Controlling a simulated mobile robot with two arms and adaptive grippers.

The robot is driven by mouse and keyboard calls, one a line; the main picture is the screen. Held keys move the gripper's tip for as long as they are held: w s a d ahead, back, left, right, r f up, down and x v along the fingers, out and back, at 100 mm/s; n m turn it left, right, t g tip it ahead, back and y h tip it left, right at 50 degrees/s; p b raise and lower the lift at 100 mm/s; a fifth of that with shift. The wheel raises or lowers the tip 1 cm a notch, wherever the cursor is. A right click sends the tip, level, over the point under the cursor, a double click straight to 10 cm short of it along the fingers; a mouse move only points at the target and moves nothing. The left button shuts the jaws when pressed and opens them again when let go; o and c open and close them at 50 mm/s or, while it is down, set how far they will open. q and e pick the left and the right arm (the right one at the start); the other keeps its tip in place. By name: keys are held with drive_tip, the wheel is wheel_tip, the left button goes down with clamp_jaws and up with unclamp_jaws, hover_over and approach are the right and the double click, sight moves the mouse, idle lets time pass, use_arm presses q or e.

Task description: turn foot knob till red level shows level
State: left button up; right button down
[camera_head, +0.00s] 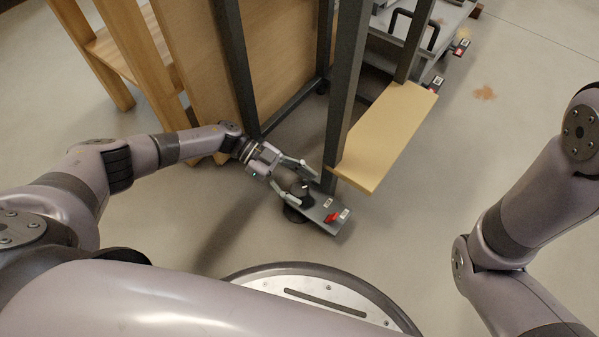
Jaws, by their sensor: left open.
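The dark round foot knob (289,181) is near the floor at the base of the cabinet bench. My left gripper (301,187) is open, with its fingers on either side of the knob; I cannot tell whether they touch it. A grey plate (321,204) extends from beside the knob towards the lower right. The small red level (332,217) sits on this plate, too small to read. A dark foot pad (295,215) shows partly under the plate. My right gripper is out of view; only links of the right arm show.
Dark bench posts (345,90) and a wooden board (388,135) stand just behind and right of the knob. Wooden legs (108,60) are at upper left. Grey equipment with a black handle (413,24) is at the back. Floor at right is mostly clear.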

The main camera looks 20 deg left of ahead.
sight(299, 189)
use_arm(q)
wheel_tip(299, 189, up, 8)
drive_tip(key=shift+f, duration=0.25)
idle(0.5)
